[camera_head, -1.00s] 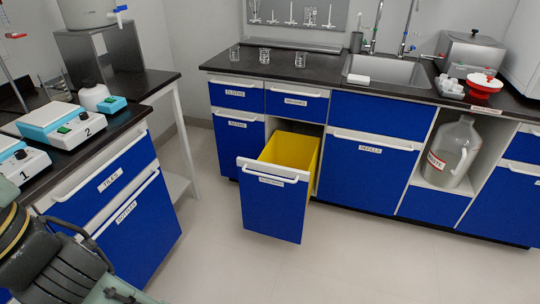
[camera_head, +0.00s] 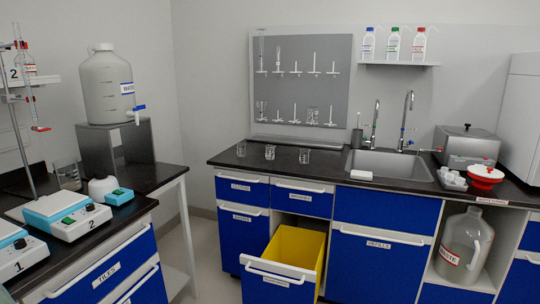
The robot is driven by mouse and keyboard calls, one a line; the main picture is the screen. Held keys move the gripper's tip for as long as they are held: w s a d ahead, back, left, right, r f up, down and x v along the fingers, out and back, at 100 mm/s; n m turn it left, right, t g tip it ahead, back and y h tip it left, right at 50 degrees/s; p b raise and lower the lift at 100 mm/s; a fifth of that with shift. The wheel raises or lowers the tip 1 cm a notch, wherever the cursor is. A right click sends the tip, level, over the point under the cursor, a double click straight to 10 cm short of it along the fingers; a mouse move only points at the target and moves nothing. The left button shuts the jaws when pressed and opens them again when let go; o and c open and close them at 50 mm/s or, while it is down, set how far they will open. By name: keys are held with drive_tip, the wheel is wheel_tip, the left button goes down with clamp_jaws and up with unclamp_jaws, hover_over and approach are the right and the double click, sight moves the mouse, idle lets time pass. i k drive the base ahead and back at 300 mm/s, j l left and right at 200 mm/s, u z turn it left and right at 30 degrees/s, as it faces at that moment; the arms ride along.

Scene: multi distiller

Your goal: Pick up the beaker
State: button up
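Three small clear glass beakers stand upright in a row on the dark back counter (camera_head: 330,166). They are a left beaker (camera_head: 241,149), a middle beaker (camera_head: 270,153) and a right beaker (camera_head: 304,156). Another clear glass vessel, which looks like a larger beaker (camera_head: 68,178), stands on the left bench behind the hotplates. I cannot tell which beaker is meant. My gripper is not in view.
A drawer with a yellow bin (camera_head: 297,246) juts out below the back counter. The sink (camera_head: 390,166) lies right of the beakers, with a white block (camera_head: 361,175) at its edge. The left bench holds a hotplate (camera_head: 66,212) and a white bottle (camera_head: 102,188).

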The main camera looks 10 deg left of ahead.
sight(270, 153)
drive_tip(key=i+j, duration=0.2)
drive_tip(key=i, duration=0.3)
drive_tip(key=i+j, duration=0.2)
drive_tip(key=i, duration=0.3)
drive_tip(key=i+j, duration=0.2)
drive_tip(key=i, duration=0.3)
drive_tip(key=i+j+z, duration=0.1)
drive_tip(key=i, duration=0.4)
drive_tip(key=i+j, duration=0.3)
drive_tip(key=i, duration=0.2)
